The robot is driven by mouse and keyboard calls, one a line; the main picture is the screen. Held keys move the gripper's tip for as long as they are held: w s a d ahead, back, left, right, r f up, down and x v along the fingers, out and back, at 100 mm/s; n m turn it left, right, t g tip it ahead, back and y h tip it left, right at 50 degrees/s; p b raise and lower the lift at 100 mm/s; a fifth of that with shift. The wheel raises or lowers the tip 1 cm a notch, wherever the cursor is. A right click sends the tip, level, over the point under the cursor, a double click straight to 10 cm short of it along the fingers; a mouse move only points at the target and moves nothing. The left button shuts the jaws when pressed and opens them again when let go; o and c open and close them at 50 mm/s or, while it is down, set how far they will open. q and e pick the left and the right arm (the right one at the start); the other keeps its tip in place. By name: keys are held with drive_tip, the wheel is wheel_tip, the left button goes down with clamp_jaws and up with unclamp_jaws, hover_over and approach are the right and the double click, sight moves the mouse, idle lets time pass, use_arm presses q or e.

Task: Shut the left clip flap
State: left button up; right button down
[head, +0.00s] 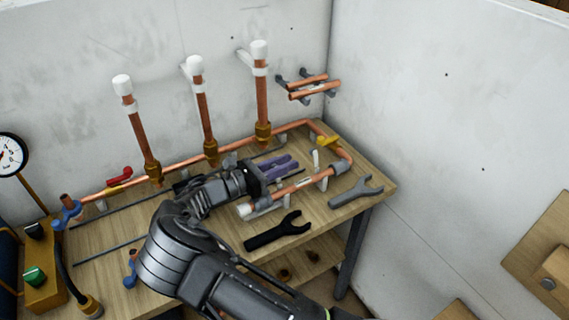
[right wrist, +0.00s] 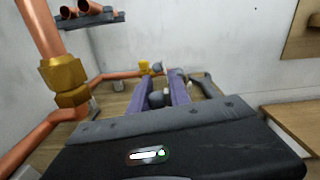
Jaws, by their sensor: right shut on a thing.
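A short copper pipe with a white end cap lies along the table's front right in the head view, held by pale clips. A white flap (head: 316,159) stands upright at its right clip. The left clip (head: 264,202) sits near the capped end; its flap is not clear to me. My right gripper (head: 280,166) has its purple fingers just behind this pipe, low over the table. The fingers also show in the right wrist view (right wrist: 165,92), with a small greyish thing between them that I cannot name surely. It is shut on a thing. My left gripper is out of view.
A long copper pipe with three white-capped risers (head: 206,112) runs behind my gripper. A black wrench (head: 277,231) and a grey wrench (head: 355,191) lie in front. A yellow valve handle (head: 328,141) is at the right, a red one (head: 119,176) at the left.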

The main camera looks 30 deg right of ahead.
drive_tip(key=shift+s+r+m+b, duration=0.15)
drive_tip(key=shift+s+m+b, duration=0.25)
drive_tip(key=shift+m, duration=0.95)
drive_tip(key=shift+s+r+m+b, duration=0.15)
drive_tip(key=shift+s+m, duration=0.4)
drive_tip(key=shift+m, duration=0.8)
drive_tip(key=c, duration=1.3)
unclamp_jaws()
drive_tip(key=shift+f, duration=0.1)
drive_tip(key=shift+c, duration=0.2)
drive_tip(key=a+b, duration=0.1)
drive_tip(key=a, duration=0.7)
drive_tip(key=shift+b, duration=0.3)
